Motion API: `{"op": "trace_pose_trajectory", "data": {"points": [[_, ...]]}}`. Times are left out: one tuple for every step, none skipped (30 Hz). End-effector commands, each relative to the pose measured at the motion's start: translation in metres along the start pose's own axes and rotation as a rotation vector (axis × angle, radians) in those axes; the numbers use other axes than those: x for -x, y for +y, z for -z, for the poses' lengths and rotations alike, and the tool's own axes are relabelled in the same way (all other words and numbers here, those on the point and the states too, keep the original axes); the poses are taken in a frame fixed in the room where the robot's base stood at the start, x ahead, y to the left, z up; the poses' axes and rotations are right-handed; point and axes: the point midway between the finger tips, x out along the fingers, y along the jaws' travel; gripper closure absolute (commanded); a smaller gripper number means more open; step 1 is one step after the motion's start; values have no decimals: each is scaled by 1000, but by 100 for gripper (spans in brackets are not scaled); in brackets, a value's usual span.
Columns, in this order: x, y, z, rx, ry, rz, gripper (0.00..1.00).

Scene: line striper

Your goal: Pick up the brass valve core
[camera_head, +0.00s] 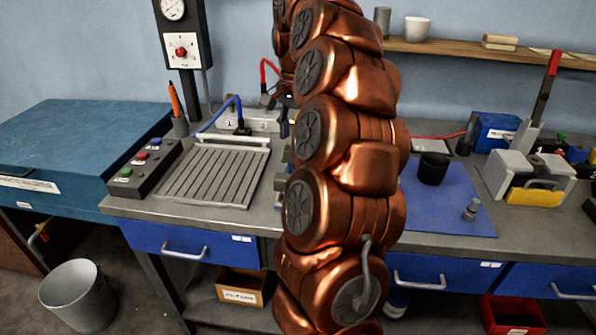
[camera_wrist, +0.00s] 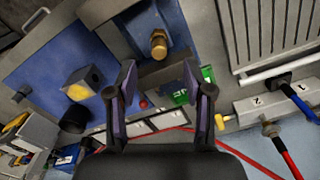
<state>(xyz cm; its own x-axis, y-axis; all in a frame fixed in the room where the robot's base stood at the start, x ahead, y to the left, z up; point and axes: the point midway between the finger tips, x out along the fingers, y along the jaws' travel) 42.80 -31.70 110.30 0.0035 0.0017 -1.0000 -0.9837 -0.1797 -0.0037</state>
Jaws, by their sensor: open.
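The brass valve core (camera_wrist: 158,44) shows in the wrist view as a short golden fitting with a rounded end, on a blue surface near the top centre. In the head view my arm hides that spot. My gripper (camera_wrist: 159,68) is open and empty, its two dark fingers spread left and right in the wrist view. The brass piece lies beyond the fingertips, roughly centred between them and apart from both. I cannot tell the remaining height from this view.
A blue mat (camera_head: 448,215) holds a black cup (camera_head: 433,169) and a small metal fitting (camera_head: 471,210). A ribbed grey plate (camera_head: 208,176) lies left of my arm. Red and blue cables (camera_wrist: 296,100) run to a numbered block (camera_wrist: 262,106).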

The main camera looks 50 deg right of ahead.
Motion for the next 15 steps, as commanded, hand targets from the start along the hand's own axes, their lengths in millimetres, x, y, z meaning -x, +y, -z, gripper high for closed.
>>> {"op": "trace_pose_trajectory", "data": {"points": [[-2,2,7,-24,0,0,48],[-3,3,9,-34,0,-1,48],[-5,4,11,-45,0,-2,48],[-6,4,12,-50,0,-2,48],[-8,5,13,-53,0,-3,48],[-12,5,13,-55,0,-3,48],[-14,5,13,-55,-1,-3,48],[-17,5,13,-54,-1,-3,48],[-22,5,13,-53,-1,-3,48],[-24,5,12,-53,-1,-3,48],[-27,5,12,-52,0,-3,48],[-29,5,12,-51,0,-2,48],[-30,4,12,-51,0,-2,48],[-31,4,12,-50,1,-2,48],[-33,4,12,-50,1,-2,48]]}}
